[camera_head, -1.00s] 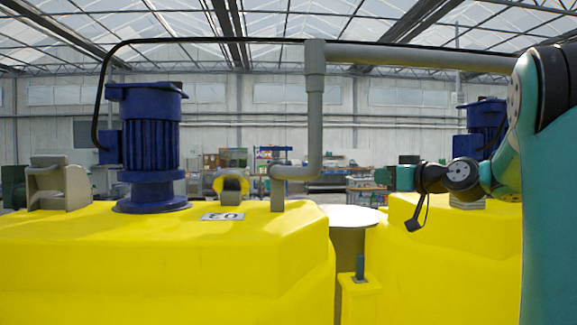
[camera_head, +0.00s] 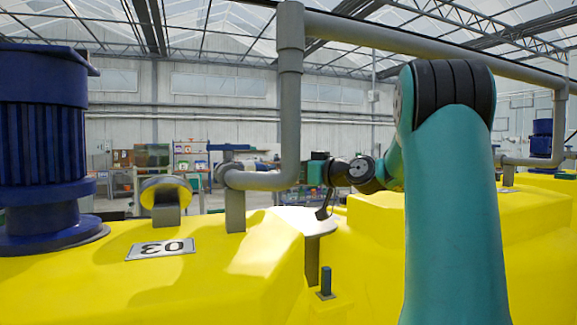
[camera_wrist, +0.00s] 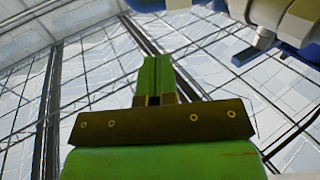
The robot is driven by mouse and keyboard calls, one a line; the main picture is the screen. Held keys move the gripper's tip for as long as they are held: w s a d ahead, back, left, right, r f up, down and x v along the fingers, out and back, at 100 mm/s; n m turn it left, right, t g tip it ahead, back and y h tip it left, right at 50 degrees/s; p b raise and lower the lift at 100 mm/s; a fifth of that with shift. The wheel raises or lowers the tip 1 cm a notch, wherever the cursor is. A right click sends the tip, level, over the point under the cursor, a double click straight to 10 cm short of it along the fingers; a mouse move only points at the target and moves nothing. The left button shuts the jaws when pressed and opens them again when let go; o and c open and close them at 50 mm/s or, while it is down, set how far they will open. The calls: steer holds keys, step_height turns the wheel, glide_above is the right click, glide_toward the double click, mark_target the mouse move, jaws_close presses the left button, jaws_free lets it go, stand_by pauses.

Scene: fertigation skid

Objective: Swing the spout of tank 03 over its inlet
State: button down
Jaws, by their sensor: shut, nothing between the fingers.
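The yellow tank 03 (camera_head: 200,285) fills the lower left of the head view, with its label plate (camera_head: 161,249) on top. A grey pipe, apparently the spout (camera_head: 262,181), drops from overhead, bends left and ends above a grey post (camera_head: 235,211). A yellow round part on a grey bracket (camera_head: 166,196) stands left of it; I cannot tell whether this is the inlet. My gripper (camera_head: 316,170) appears just right of the pipe's vertical part; contact cannot be judged. In the wrist view my gripper (camera_wrist: 154,68) is shut and empty, with its green fingers together against the roof.
A blue motor (camera_head: 42,140) stands on the tank at the left. A short blue-grey post (camera_head: 326,280) rises near the tank's right edge. Another yellow tank (camera_head: 540,215) lies to the right. A grey overhead pipe (camera_head: 430,48) crosses above my arm.

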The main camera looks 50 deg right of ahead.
mark_target(255, 166)
steer(key=shift+y, duration=0.3)
steer(key=w+p, duration=0.2)
steer(key=w, duration=0.1)
steer(key=w+a+p, duration=0.1)
steer(key=w+p, duration=0.1)
steer(key=w, duration=0.2)
steer(key=w+p, duration=0.2)
steer(key=w, duration=0.1)
steer(key=shift+w+a+r, duration=0.25)
steer(key=shift+w+a, duration=0.1)
steer(key=shift+w, duration=0.05)
steer(key=shift+w+f+p, duration=0.25)
steer(key=shift+w+p, duration=0.45)
steer(key=shift+w, duration=0.05)
steer(key=shift+d, duration=0.1)
